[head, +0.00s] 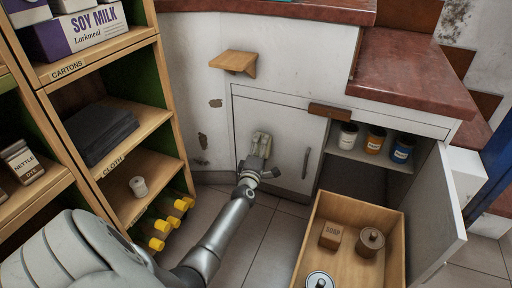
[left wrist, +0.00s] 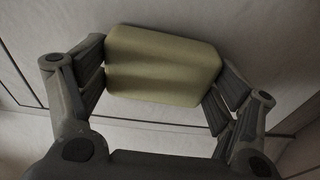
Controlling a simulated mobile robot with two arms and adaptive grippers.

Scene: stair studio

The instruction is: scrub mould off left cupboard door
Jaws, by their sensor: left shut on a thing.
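The left cupboard door (head: 285,125) is a white, closed door with a grey handle (head: 306,163) near its right edge. My left gripper (head: 256,158) is in front of the door's left half, shut on a pale yellow-green sponge (head: 262,139). In the left wrist view the sponge (left wrist: 163,65) sits between both fingers, facing the pale door surface (left wrist: 60,25). I cannot tell whether it presses on the door. No clear mould shows on the visible door; the sponge and gripper hide part of it. My right gripper is not in view.
The right cupboard door (head: 445,215) stands open beside shelved jars (head: 375,140). A shelf unit (head: 165,110) stands left. Brown patches (head: 203,141) mark the wall left of the door.

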